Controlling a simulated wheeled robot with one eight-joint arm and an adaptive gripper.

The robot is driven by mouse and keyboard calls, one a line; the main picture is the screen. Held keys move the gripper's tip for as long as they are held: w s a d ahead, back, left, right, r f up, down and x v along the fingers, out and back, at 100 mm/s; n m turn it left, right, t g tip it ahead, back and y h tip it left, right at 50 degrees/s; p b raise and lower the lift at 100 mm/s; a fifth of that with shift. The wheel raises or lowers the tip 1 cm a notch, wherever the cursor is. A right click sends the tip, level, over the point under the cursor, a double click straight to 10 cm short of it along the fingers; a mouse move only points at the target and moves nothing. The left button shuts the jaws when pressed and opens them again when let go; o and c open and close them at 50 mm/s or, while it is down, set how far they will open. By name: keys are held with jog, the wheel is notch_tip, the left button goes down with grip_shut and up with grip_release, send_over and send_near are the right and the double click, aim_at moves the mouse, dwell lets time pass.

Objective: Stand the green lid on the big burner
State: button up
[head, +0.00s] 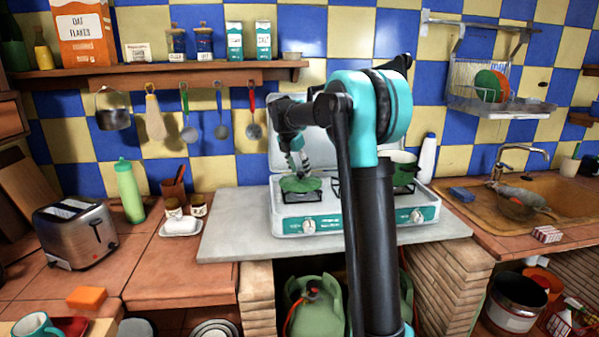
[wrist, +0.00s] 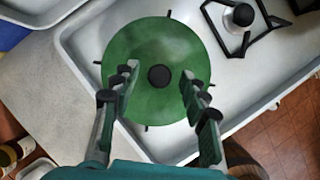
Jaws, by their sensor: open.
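The green lid (wrist: 158,45) is a round disc with a black knob (wrist: 159,76) at its middle. It lies flat over one burner of the white stove, and the burner's black support tips stick out around its rim. In the head view the lid (head: 301,185) is on the left burner. My gripper (wrist: 163,80) is open above the lid, with one finger on each side of the knob and gaps between. In the head view my gripper (head: 300,172) is just over the lid. The burner beneath is mostly hidden.
Another burner (wrist: 240,16) shows at the upper right of the wrist view. A green pot (head: 402,168) stands on the stove's right side, partly behind my arm. The stove's raised cover (head: 262,157) is behind. The pale counter (head: 235,225) left of the stove is clear.

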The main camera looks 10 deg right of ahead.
jog(key=v, duration=1.1)
jog(key=shift+r, duration=0.25)
jog(key=shift+s+f, duration=0.1)
jog(key=shift+s, duration=0.05)
